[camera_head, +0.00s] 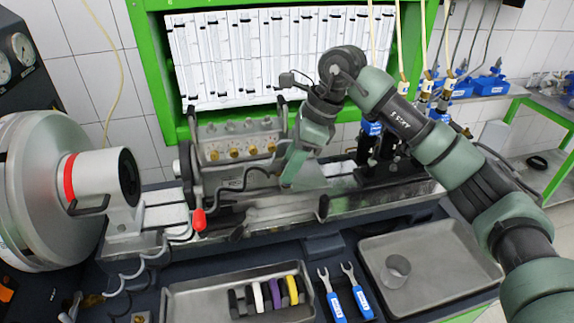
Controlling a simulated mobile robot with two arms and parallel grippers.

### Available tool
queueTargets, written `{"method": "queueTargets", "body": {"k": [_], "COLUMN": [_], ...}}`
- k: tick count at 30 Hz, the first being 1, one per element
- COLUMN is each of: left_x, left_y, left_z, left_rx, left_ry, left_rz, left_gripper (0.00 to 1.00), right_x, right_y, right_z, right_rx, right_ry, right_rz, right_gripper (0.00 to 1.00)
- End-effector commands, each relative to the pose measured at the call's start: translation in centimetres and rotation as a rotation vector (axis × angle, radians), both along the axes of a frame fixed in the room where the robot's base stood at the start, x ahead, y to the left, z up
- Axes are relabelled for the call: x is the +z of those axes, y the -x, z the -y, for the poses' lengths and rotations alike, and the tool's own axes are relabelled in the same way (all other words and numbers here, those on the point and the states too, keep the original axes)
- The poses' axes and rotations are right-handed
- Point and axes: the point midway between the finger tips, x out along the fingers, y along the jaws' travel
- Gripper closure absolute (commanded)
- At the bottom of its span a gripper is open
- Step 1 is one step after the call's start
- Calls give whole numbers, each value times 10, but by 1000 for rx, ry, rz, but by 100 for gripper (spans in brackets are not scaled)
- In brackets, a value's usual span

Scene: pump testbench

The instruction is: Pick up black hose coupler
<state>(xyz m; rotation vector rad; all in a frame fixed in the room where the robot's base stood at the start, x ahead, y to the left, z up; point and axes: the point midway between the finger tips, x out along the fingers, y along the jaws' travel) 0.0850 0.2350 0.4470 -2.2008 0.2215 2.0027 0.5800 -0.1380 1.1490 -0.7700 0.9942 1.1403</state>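Several hose couplers stand in a row in a grey metal tray (195,302) at the bottom middle. Black couplers (235,302) are at the row's left end, then a white one (258,297), a purple one (275,293) and a yellow one (292,289). Darker pieces lie between and beside the coloured ones. My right gripper (290,180) points down over the testbench, above and behind the tray, well apart from the couplers. Its fingers overlap in this view, so their opening is unclear. My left gripper is not in view.
Two blue-handled fork wrenches (336,306) lie right of the coupler tray. A second tray (440,255) holds a clear cup (395,271). The testbench rail, a red-tipped lever (199,220) and a large grey machine (40,190) stand behind and left.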

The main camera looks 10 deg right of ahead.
Motion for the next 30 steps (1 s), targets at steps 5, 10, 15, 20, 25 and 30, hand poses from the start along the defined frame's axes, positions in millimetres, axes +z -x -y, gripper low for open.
{"method": "queueTargets", "body": {"k": [5, 10, 15, 20, 25, 30], "left_x": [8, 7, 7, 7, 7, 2], "left_y": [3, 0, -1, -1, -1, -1], "left_z": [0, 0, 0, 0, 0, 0], "left_rx": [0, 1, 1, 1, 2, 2], "left_ry": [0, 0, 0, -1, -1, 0], "left_rz": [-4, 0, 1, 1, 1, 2], "left_gripper": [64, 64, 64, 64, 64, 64], "right_x": [-16, -18, -18, -17, -17, -11], "right_y": [-1, -2, -2, -2, -2, -2], "right_z": [-7, -8, -8, -8, -8, -8], "right_rx": [1, 1, 1, 1, 1, 1], "right_ry": [0, -1, -2, -2, -2, -2], "right_rz": [-1, 2, 2, 2, 2, 3], "right_gripper": [67, 67, 95, 100, 100, 100]}}
